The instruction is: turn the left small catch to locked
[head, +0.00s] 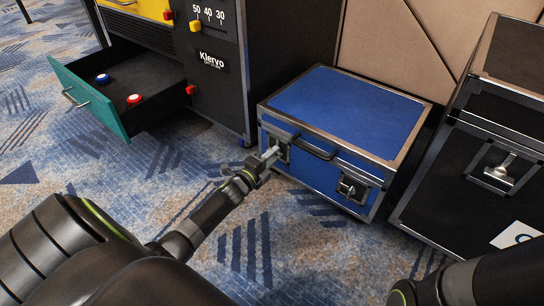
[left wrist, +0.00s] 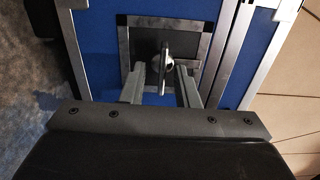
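The blue case (head: 335,105) with silver edges stands on the carpet, lid closed. Its left small catch (head: 282,151) is on the front, mostly hidden by my left gripper (head: 269,158). In the left wrist view, the catch (left wrist: 163,57) is a thin metal lever in a square silver recessed plate. The left gripper's two fingers (left wrist: 160,76) are open, one on each side of the lever, with gaps visible. The lever's exact turn angle is hard to tell. The right small catch (head: 350,188) shows clear on the same front. My right gripper is out of view.
A dark handle (head: 314,148) sits between the catches. A black case (head: 470,180) stands close on the right. A cabinet with an open teal-fronted drawer (head: 92,98) stands left, holding blue and red buttons. Carpet in front is free.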

